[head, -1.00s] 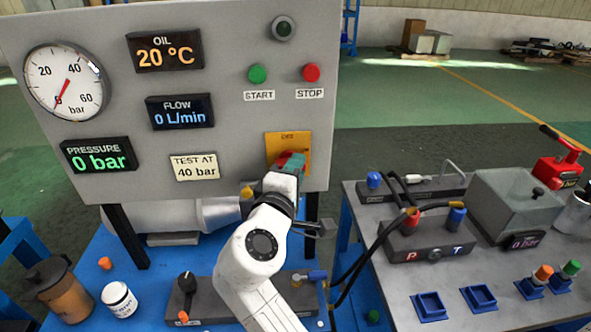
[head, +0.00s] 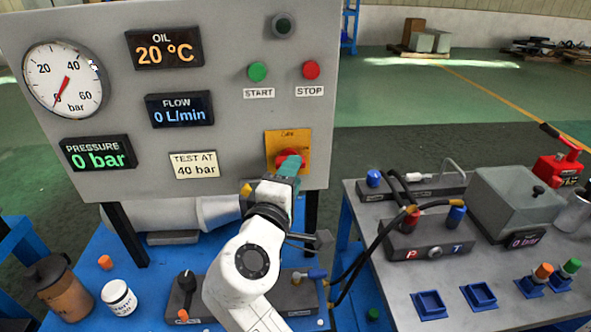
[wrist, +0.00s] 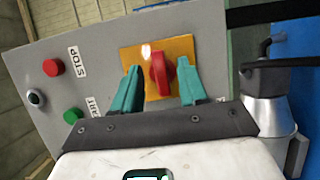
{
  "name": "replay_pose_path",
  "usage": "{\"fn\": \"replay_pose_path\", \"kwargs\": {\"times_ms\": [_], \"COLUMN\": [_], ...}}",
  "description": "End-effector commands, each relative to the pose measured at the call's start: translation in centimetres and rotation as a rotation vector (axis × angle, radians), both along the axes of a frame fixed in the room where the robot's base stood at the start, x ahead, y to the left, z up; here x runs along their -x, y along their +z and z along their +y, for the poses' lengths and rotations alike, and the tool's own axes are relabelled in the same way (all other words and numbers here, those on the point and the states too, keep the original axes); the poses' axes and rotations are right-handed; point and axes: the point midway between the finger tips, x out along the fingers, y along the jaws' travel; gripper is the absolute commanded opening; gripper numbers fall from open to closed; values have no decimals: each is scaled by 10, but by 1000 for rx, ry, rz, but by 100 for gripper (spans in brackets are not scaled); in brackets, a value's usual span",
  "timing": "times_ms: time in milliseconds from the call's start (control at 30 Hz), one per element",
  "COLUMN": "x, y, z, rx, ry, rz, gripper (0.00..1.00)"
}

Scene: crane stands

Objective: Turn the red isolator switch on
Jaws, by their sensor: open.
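The red isolator switch (head: 288,158) sits on a yellow plate (head: 303,141) at the lower right of the grey panel. In the wrist view the red knob (wrist: 161,76) stands out from its yellow plate (wrist: 190,46), its grip nearly in line with my fingers. My gripper (head: 291,163) is open, and its two teal fingers (wrist: 161,90) lie on either side of the knob with gaps visible. In the head view the gripper hides the lower part of the switch. I cannot tell whether either finger touches it.
The panel (head: 230,120) also carries a green START button (head: 258,72), a red STOP button (head: 311,70) and a dark lamp (head: 284,25). A bench with hoses and fittings (head: 430,238) stands to the right.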

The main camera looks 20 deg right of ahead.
Motion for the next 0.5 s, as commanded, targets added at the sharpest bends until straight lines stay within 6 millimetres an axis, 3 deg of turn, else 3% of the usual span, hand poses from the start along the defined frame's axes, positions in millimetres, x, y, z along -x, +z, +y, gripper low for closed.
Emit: {"fn": "replay_pose_path", "kwargs": {"times_ms": [300,500], "x": [45,58], "y": [-1,-1], "z": [39,50], "rx": [0,0], "ry": [2,1], "rz": [1,3], "gripper": [43,43]}}
